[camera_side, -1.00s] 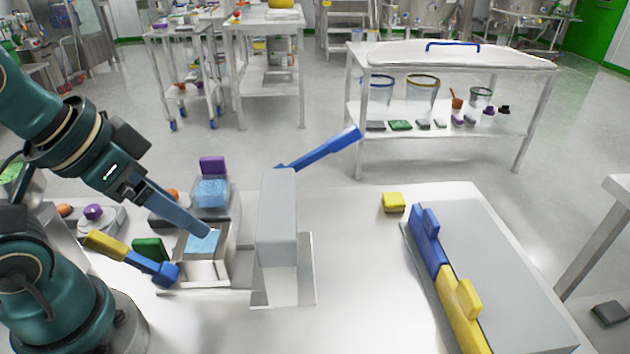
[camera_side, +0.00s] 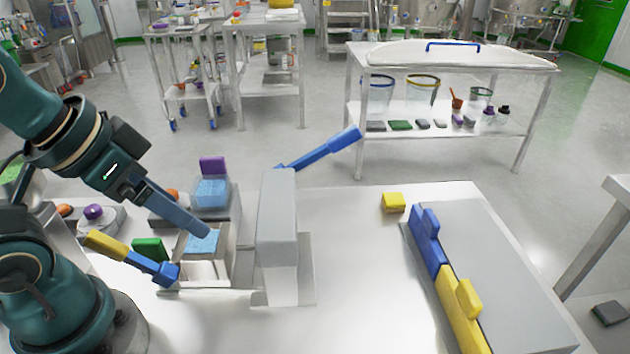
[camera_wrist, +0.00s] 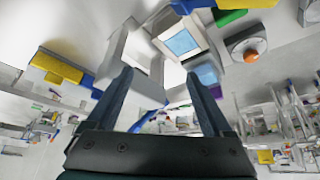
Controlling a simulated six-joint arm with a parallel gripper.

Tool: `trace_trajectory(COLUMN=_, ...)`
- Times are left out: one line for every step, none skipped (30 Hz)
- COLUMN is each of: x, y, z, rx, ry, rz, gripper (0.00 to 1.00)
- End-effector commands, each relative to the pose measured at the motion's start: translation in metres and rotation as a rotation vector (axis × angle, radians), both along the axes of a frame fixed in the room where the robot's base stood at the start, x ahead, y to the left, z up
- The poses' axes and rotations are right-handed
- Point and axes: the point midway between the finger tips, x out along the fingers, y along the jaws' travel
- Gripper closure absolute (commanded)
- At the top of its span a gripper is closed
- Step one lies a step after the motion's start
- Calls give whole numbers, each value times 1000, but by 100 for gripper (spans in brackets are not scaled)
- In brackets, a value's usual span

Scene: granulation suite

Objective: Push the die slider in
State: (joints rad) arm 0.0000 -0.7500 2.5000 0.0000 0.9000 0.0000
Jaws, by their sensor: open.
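The die slider appears to be the pale metal block with a light-blue square top (camera_side: 200,243), in front of the upright grey press body (camera_side: 277,220). In the wrist view the light-blue square (camera_wrist: 181,42) sits in a pale frame beside the press body (camera_wrist: 130,58). My gripper (camera_side: 207,236) points down to the right, its fingertips at or just above the block; contact cannot be told. In the wrist view my gripper (camera_wrist: 160,82) has its two fingers wide apart with nothing held between them. In the side view the fingers overlap and hide part of the block.
A blue lever (camera_side: 325,148) extends from the press body. A yellow-and-blue handle (camera_side: 130,257) and a green block (camera_side: 150,249) lie close to the left. A second block with a light-blue top (camera_side: 212,193) stands behind. A grey box with blue-and-yellow edging (camera_side: 510,270) is at right; table between is clear.

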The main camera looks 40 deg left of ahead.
Motion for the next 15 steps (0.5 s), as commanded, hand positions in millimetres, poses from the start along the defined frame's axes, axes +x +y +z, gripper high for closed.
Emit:
trace_trajectory(x=0, y=0, z=0, rx=0, ry=0, rz=-1, gripper=30)
trace_trajectory(x=0, y=0, z=0, rx=2, ry=0, rz=-4, gripper=42)
trace_trajectory(x=0, y=0, z=0, rx=7, ry=1, rz=-13, gripper=50)
trace_trajectory(x=-1, y=0, z=0, rx=14, ry=5, rz=-24, gripper=50)
trace_trajectory(x=-2, y=1, z=-1, rx=27, ry=9, rz=-42, gripper=50)
trace_trajectory(x=-3, y=2, z=-1, rx=50, ry=14, rz=-73, gripper=50)
trace_trajectory(x=-3, y=4, z=0, rx=74, ry=21, rz=-101, gripper=50)
trace_trajectory(x=-3, y=6, z=0, rx=102, ry=34, rz=-135, gripper=50)
trace_trajectory(x=-4, y=10, z=-2, rx=145, ry=68, rz=-186, gripper=50)
trace_trajectory(x=-4, y=14, z=-3, rx=177, ry=99, rz=-225, gripper=50)
trace_trajectory(x=-4, y=18, z=-5, rx=207, ry=133, rz=-262, gripper=50)
trace_trajectory(x=-5, y=23, z=-8, rx=241, ry=179, rz=-309, gripper=50)
trace_trajectory(x=-5, y=27, z=-10, rx=265, ry=214, rz=-342, gripper=50)
trace_trajectory(x=-5, y=30, z=-12, rx=286, ry=249, rz=-375, gripper=50)
trace_trajectory(x=-5, y=36, z=-15, rx=311, ry=299, rz=-419, gripper=50)
